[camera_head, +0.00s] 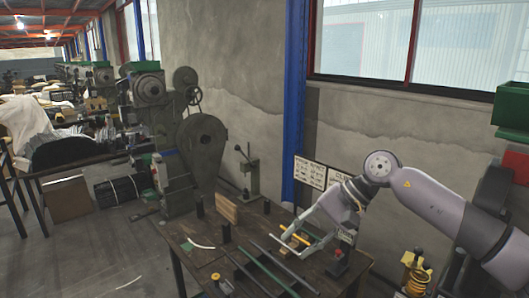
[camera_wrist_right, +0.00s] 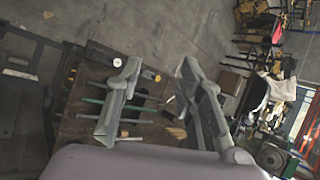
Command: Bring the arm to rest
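My right arm (camera_head: 436,200) comes in from the right, bends at its elbow and reaches down to the left. Its gripper (camera_head: 291,243) is above the right part of a dark wooden work table (camera_head: 205,262). In the right wrist view the two grey fingers (camera_wrist_right: 160,68) stand well apart with nothing held between them. Whether the fingers touch anything on the table cannot be told. My left arm and gripper are not in view.
Long rods (camera_head: 262,270) lie on the table. A large press (camera_head: 203,150) stands behind the table at left. A blue post (camera_head: 295,95) and concrete wall are behind; open floor lies left.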

